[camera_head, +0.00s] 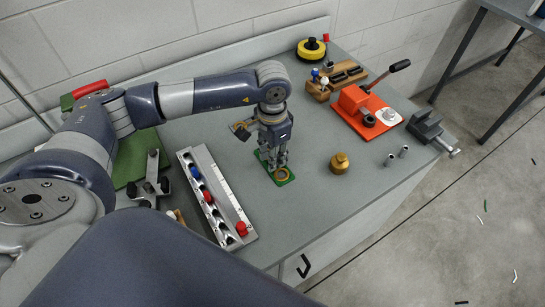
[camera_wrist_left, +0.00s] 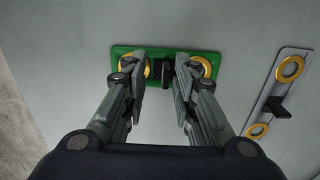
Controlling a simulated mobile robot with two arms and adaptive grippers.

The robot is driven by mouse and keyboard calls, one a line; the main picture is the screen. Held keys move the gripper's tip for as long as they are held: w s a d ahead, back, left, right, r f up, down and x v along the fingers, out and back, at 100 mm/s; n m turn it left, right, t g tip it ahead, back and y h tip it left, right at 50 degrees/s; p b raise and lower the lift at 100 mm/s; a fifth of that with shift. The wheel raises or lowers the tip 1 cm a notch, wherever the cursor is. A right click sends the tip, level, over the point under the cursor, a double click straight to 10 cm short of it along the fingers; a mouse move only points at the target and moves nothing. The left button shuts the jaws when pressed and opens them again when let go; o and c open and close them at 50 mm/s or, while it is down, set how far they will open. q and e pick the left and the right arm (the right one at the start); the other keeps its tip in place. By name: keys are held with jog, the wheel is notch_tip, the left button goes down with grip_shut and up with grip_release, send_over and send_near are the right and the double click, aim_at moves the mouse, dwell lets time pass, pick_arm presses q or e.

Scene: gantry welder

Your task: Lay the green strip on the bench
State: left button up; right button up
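The green strip (camera_head: 284,180) is on or just over the grey bench (camera_head: 312,141), towards its front. In the left wrist view the strip (camera_wrist_left: 184,52) is a flat plate with a gold ring at each end and a black upright grip (camera_wrist_left: 161,72) in the middle. My left gripper (camera_head: 272,165) points down over it. In the left wrist view its fingers (camera_wrist_left: 160,70) stand on either side of the black grip, with what looks like a narrow gap at each side. Contact under the strip is hidden. My right gripper is out of view.
A grey strip with gold rings (camera_wrist_left: 285,85) lies nearby. A rack with red and blue pieces (camera_head: 215,197) stands left. A brass weight (camera_head: 340,163), an orange fixture (camera_head: 365,110), a wooden block (camera_head: 335,80) and a vise (camera_head: 430,130) stand right.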

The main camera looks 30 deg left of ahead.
pick_arm(q)
notch_tip(320, 180, up, 10)
jog(key=p, duration=0.2)
jog(key=shift+f+p, duration=0.15)
jog(key=shift+p, duration=0.2)
